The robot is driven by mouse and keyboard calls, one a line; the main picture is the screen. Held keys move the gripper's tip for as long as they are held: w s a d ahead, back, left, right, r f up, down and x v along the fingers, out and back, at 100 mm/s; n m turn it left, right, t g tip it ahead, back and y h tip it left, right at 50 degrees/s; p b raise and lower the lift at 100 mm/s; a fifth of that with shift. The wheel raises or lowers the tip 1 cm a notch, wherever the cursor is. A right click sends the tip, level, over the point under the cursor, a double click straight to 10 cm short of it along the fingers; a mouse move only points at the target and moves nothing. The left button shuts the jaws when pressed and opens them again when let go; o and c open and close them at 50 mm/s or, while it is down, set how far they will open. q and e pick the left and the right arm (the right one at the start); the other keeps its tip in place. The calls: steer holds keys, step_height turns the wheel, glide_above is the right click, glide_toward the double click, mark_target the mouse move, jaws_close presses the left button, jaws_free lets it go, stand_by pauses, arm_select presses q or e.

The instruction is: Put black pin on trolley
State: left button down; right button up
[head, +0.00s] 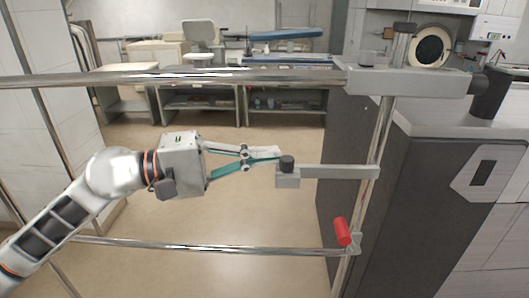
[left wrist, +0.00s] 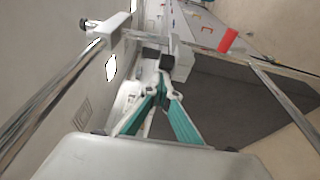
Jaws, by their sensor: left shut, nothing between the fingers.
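A short black pin (head: 287,162) stands upright in the grey block at the free end of a grey arm (head: 335,172) fixed to the chrome frame. My left gripper (head: 277,157) reaches in from the left, with its fingertips right beside the pin. Its fingers are shut with nothing held; I cannot tell if they touch the pin. In the left wrist view the closed fingers (left wrist: 161,76) end close to the dark pin top (left wrist: 167,62) and the grey block (left wrist: 183,63). My right gripper does not show. I cannot tell which thing is the trolley.
Chrome rails (head: 200,77) run above and below my left arm. A red handle (head: 342,231) sits low on the upright. A grey bracket (head: 415,80) with dark knobs is at upper right, beside a dark cabinet (head: 420,200). Open floor lies behind the frame.

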arm_select(q)
steer(key=shift+s+d+f+b, duration=0.15)
steer(key=shift+s+d+b, duration=0.2)
steer(key=shift+s+b, duration=0.35)
steer(key=shift+s, duration=0.1)
